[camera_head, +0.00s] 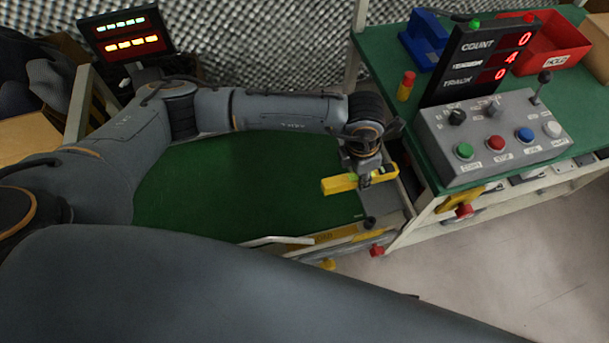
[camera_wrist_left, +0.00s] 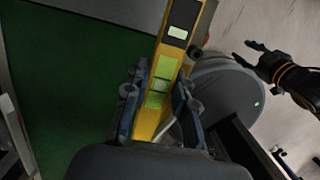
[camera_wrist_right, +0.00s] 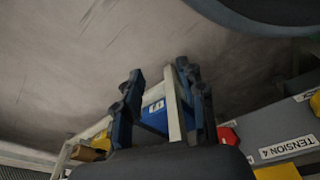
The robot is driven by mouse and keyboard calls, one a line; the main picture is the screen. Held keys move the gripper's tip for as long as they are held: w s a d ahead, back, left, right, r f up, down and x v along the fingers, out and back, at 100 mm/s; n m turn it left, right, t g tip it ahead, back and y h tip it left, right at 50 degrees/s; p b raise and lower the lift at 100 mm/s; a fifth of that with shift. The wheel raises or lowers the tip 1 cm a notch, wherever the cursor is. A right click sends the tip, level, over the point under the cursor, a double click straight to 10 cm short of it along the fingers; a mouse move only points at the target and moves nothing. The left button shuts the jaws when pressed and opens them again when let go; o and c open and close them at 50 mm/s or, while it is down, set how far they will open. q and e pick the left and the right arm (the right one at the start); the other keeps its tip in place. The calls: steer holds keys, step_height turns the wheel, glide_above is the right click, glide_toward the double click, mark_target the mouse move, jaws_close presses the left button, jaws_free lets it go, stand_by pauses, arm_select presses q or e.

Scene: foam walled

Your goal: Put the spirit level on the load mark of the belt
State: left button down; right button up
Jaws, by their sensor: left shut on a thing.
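A yellow spirit level (camera_head: 340,184) is held in my left gripper (camera_head: 368,178), near the right end of the green belt (camera_head: 230,190). The left wrist view shows the level (camera_wrist_left: 182,14) running lengthwise between the fingers (camera_wrist_left: 158,100), with pale green vials and a dark patch. I cannot tell its exact height above the belt. A yellow strip with partly hidden lettering (camera_head: 320,239) lies at the belt's near edge; I cannot make out the load mark for certain. My right gripper (camera_wrist_right: 163,88) is open and empty, away from the level; it also shows in the left wrist view (camera_wrist_left: 247,56).
A green-topped bench (camera_head: 388,88) at right holds a button box (camera_head: 490,138), a count display (camera_head: 478,62), a red bin (camera_head: 548,42) and a blue holder (camera_head: 424,38). A lit display (camera_head: 125,35) stands behind the belt. The belt's middle is clear.

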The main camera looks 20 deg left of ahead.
arm_select(q)
glide_above(309, 187)
steer(key=d, duration=0.4)
step_height(309, 187, down, 4)
steer(key=a+f, duration=0.1)
steer(key=f, duration=0.1)
steer(key=a+f, duration=0.2)
steer(key=shift+s, duration=0.2)
steer(key=shift+a+f, duration=0.35)
steer(key=shift+a, duration=0.05)
steer(key=shift+a+f, duration=0.25)
steer(key=shift+f, duration=0.05)
step_height(309, 187, down, 3)
steer(key=shift+f+b, duration=0.1)
steer(key=shift+b, duration=0.45)
arm_select(e)
steer(key=r, duration=0.1)
steer(key=w+r, duration=0.1)
steer(key=r, duration=0.1)
steer(key=shift+w+a, duration=0.1)
steer(key=shift+w, duration=0.2)
